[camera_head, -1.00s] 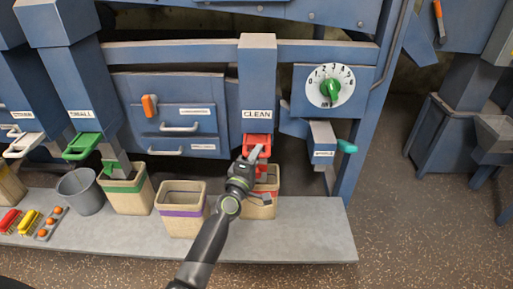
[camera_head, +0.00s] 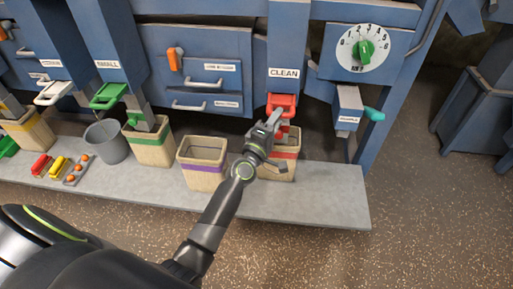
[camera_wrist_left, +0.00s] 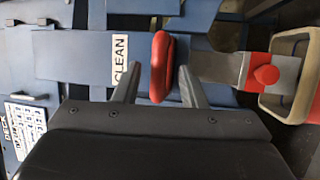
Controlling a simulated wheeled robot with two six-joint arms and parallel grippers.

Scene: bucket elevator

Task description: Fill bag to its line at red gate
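The red gate (camera_head: 282,102) is at the lower end of the blue CLEAN chute (camera_head: 283,62). A tan bag with a red band (camera_head: 289,156) stands under it on the grey ledge; my gripper partly hides it, and I cannot see its fill level. My left gripper (camera_head: 272,120) is at the front of the red gate. In the left wrist view, the red handle (camera_wrist_left: 161,65) lies between the two spread fingers of this gripper (camera_wrist_left: 158,78), with a gap on the left side. The bag's rim (camera_wrist_left: 283,34) shows at right there. My right gripper is not in view.
A purple-banded bag (camera_head: 203,165) stands to the left, then a green-banded bag (camera_head: 150,146) and a grey bucket (camera_head: 106,142). A dial (camera_head: 362,48) and a small spout with a teal handle (camera_head: 373,114) are to the right. The ledge's right end (camera_head: 335,190) is clear.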

